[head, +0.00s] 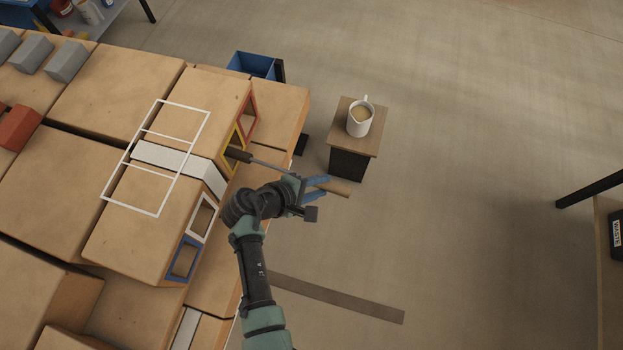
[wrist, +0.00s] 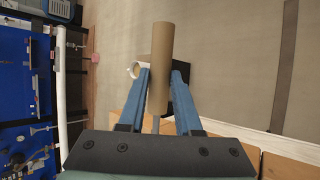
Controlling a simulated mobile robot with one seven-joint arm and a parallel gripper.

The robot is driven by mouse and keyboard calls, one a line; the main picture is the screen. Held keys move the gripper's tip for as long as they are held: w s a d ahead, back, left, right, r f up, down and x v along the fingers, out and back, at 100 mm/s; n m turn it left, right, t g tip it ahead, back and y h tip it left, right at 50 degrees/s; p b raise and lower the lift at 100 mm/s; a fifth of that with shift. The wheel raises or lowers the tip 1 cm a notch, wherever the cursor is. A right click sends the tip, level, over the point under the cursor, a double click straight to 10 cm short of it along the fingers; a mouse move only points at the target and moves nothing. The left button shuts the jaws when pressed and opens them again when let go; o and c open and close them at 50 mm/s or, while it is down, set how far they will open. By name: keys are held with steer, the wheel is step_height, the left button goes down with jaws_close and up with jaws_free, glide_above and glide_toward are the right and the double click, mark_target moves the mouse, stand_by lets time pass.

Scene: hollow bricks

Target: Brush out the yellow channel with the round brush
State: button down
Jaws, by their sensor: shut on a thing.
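The yellow channel is an opening with a yellow rim (head: 241,131) in the end face of a tan hollow brick (head: 205,95). The round brush has a dark head (head: 240,155), a thin grey rod and a light brown handle (head: 339,188). Its head overlaps the yellow opening and its rear part shows outside; I cannot tell how deep the tip sits. My gripper (head: 314,189) is shut on the handle, right of the bricks. In the wrist view the handle (wrist: 162,45) stands between the blue fingers; the brush head is hidden there.
A red-rimmed opening (head: 251,118) lies beside the yellow one; white-rimmed (head: 201,217) and blue-rimmed (head: 184,258) openings are nearer. A mug (head: 359,119) stands on a small stand (head: 352,140) to the right. A blue bin (head: 255,65) is behind. Floor to the right is largely clear.

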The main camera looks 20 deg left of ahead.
steer(key=shift+d, duration=0.2)
steer(key=d+p, duration=0.4)
steer(key=d, duration=1)
stand_by(0.7)
steer(key=shift+a, duration=0.1)
stand_by(0.4)
steer(key=s+a+r+n+t+y, duration=0.1)
steer(key=s+a+r+n+y, duration=0.1)
steer(key=r, duration=0.5)
steer(key=s+a+r+n+t+y, duration=0.1)
steer(key=s+a+r+n+y, duration=0.2)
steer(key=a+r+n, duration=0.2)
steer(key=shift+s+r+y, duration=0.3)
steer(key=shift+r+y, duration=0.1)
steer(key=shift+r, duration=0.55)
steer(key=shift+f, duration=0.1)
